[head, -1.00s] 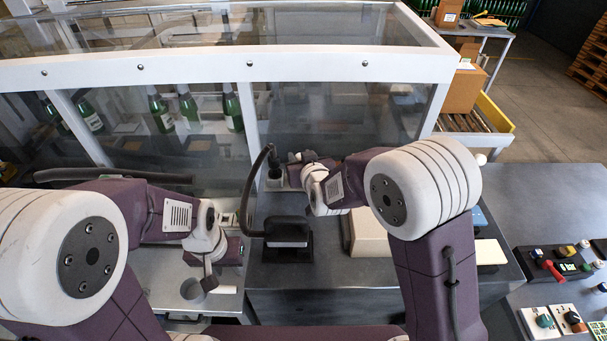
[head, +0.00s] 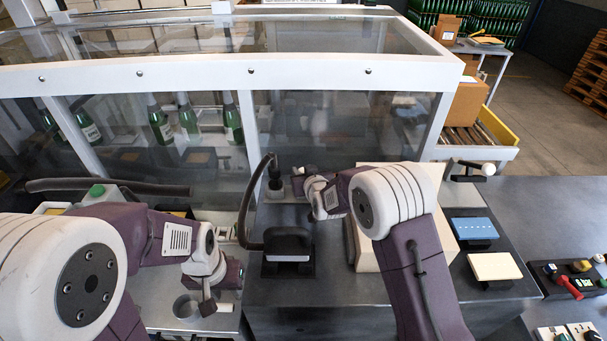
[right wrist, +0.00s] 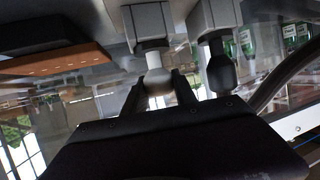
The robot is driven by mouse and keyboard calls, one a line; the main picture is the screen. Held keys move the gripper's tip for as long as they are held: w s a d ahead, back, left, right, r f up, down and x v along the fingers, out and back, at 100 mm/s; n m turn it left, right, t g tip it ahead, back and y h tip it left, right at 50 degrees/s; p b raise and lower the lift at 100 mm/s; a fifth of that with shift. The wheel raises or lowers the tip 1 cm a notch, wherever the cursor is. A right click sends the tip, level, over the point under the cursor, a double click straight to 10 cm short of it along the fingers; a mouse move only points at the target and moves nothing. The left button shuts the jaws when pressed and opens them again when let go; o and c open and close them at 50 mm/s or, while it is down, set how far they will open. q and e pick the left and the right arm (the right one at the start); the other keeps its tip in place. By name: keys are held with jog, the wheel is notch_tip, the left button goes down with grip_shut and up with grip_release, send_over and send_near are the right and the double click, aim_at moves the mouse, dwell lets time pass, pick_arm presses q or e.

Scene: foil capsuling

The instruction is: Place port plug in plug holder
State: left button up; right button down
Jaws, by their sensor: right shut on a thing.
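My right gripper (right wrist: 158,85) is shut on the port plug (right wrist: 157,80), a small pale piece between its two dark fingers in the right wrist view, which looks upside down. The plug lines up with a grey block (right wrist: 149,20), probably the plug holder, with a light ring and dark band between them. I cannot tell how far it is seated. A second grey block (right wrist: 213,16) beside it carries a dark nozzle (right wrist: 222,74). In the head view, my right gripper (head: 299,184) is by the white fixture, its fingers mostly hidden. My left gripper (head: 207,303) points down near a grey cup (head: 186,307); its jaws are unclear.
A dark hose (head: 246,205) arches beside the fixture to a black box (head: 288,243). A beige block (head: 366,250) stands behind my right forearm. Blue (head: 474,228) and cream (head: 495,266) pads lie to the right. A glass-walled cabinet (head: 330,130) closes off the back.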

jog(key=shift+s+f, duration=0.1)
jog(key=shift+f, duration=0.05)
jog(key=c, duration=1.1)
grip_release()
jog(key=shift+o, duration=0.5)
jog(key=shift+r, duration=0.45)
jog(key=p+v, duration=0.1)
jog(key=v, duration=1.1)
jog(key=shift+f, duration=0.2)
jog(key=shift+d, duration=0.1)
